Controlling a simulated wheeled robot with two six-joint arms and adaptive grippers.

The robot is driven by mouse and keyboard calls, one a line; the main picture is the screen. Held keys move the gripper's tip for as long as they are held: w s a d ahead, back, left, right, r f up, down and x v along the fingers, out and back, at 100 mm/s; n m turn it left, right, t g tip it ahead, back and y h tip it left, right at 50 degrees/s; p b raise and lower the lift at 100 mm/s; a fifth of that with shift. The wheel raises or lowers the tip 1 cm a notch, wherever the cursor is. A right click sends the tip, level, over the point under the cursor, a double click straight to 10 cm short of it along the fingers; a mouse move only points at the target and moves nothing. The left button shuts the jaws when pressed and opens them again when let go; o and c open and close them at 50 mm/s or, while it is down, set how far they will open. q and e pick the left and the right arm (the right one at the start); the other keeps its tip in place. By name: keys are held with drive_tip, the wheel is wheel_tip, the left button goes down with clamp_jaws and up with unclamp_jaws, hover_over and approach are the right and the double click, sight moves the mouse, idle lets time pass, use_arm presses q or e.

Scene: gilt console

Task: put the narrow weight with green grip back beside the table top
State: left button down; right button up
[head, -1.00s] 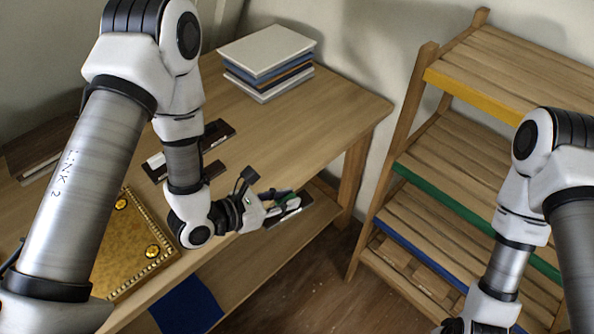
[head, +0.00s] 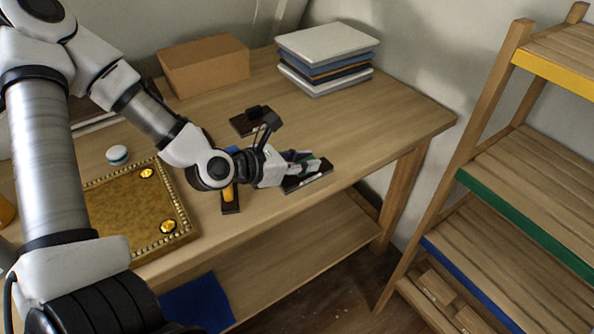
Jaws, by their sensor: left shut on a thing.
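The narrow weight with green grip (head: 308,180) is a dark, flat slab near the front edge of the wooden table top (head: 375,125). My left gripper (head: 300,165) is shut on its green grip, and the fingers hide part of it. I cannot tell whether the slab touches the wood or hangs just above it. My right gripper is out of view.
A dark weight (head: 249,122) lies behind my left gripper, and one with a yellow grip (head: 230,204) lies left of it. A slatted rack (head: 520,180) is right.

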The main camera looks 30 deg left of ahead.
use_arm(q)
drive_tip(key=shift+w+a+f+b, duration=0.2)
drive_tip(key=shift+w+a+b, duration=0.15)
drive_tip(key=shift+w+a, duration=0.65)
drive_tip(key=shift+w+a+r+p, duration=0.2)
drive_tip(key=shift+w+a+p, duration=0.4)
drive_tip(key=shift+a+p, duration=0.2)
drive_tip(key=shift+w+a+f, duration=0.2)
drive_tip(key=shift+w+a, duration=0.25)
drive_tip(key=shift+a, duration=0.05)
drive_tip(key=shift+w+a+f, duration=0.15)
drive_tip(key=shift+w+a, duration=0.3)
drive_tip(key=shift+a, duration=0.05)
wheel_tip(320, 180, down, 3)
drive_tip(key=shift+r, duration=0.2)
drive_tip(key=shift+f+b, duration=0.3)
drive_tip(key=shift+f, duration=0.1)
drive_tip(key=shift+w, duration=0.1)
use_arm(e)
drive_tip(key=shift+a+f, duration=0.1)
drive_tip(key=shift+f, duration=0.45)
